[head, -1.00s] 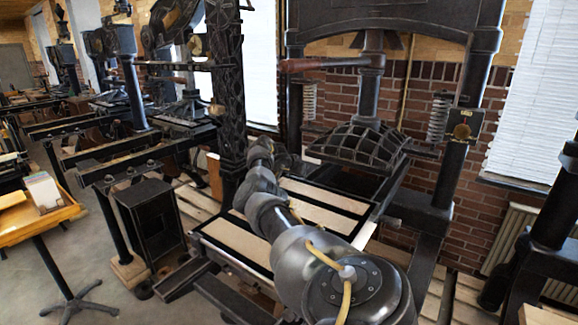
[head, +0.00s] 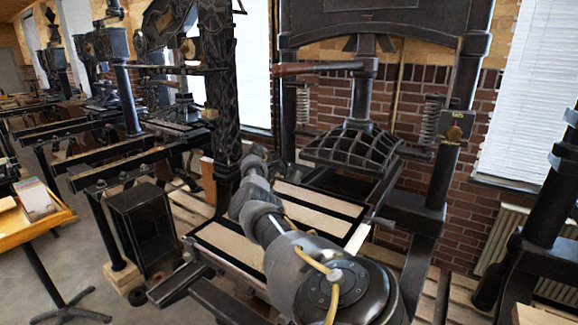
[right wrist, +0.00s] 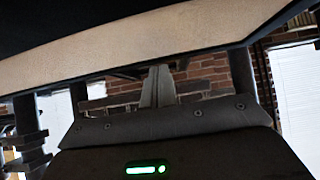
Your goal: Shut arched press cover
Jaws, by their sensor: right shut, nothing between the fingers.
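The press cover (head: 365,222) is a flat black frame with pale tan panels, lying low and slanted in front of the press. Its hinge and exact angle are hard to tell. My right arm crosses over it and hides part of it. My right gripper (head: 256,158) is at the cover's left side in the head view; its fingertips are too small to make out there. In the right wrist view the gripper (right wrist: 158,88) is shut and empty, with a tan panel edged in black (right wrist: 150,40) crossing just beyond it. I cannot tell whether they touch. My left gripper is out of view.
The press's black ribbed dome (head: 355,147) hangs under the upright frame, with a wood-handled bar (head: 318,67) above. A dark ornate column (head: 228,100) stands close left of my gripper. A small table (head: 30,232) is at far left; another press stands at right.

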